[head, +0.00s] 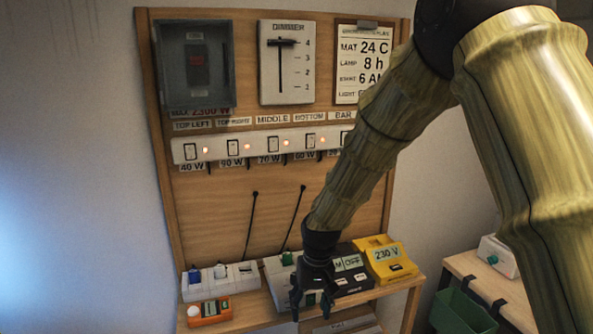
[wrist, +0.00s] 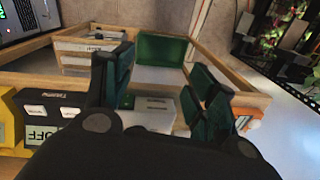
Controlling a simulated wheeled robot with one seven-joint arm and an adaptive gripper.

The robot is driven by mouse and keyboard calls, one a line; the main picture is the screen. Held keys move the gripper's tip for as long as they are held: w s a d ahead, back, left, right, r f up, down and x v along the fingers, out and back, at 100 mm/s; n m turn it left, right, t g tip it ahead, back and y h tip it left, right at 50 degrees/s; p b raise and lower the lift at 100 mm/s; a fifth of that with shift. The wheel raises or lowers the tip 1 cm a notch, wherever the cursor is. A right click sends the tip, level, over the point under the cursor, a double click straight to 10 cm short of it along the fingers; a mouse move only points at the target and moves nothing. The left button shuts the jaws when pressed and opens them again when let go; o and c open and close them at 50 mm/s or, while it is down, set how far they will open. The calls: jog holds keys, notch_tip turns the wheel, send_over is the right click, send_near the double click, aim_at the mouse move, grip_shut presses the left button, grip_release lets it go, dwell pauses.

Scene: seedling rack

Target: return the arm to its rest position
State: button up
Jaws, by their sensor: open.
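My arm (head: 395,105) reaches from the upper right down to the shelf in the head view. My gripper (head: 312,290) hangs at its end, in front of the shelf and the dark meter. In the wrist view my gripper (wrist: 165,95) has its two dark green fingers well apart. Nothing shows held between them. Whether the fingers touch anything on the shelf cannot be told.
A wooden panel (head: 222,200) carries a switch strip (head: 256,145), a dimmer (head: 287,62) and a grey box (head: 195,65). The shelf holds a yellow meter (head: 388,258), an orange device (head: 209,312) and white sockets (head: 220,280). A green bin (head: 462,312) stands right.

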jog(key=s+d+f+m, duration=0.1)
jog(key=s+d+f, duration=0.3)
jog(key=f, duration=0.5)
jog(key=s+d+f, duration=0.3)
jog(key=s+f, duration=0.3)
jog(key=f, duration=0.2)
jog(key=s+d+f+m, duration=0.1)
jog(key=s+d+f, duration=0.2)
jog(key=s+f, duration=0.45)
jog(key=s+d+f+b, duration=0.1)
jog(key=s+d+f, duration=0.3)
jog(key=s, duration=0.6)
jog(key=s+d+f+h, duration=0.1)
jog(key=s+d+f, duration=0.4)
jog(key=s, duration=0.5)
jog(key=shift+s+f+b, duration=0.15)
jog(key=shift+f+b, duration=0.2)
jog(key=shift+f, duration=0.55)
jog(key=shift+d, duration=0.1)
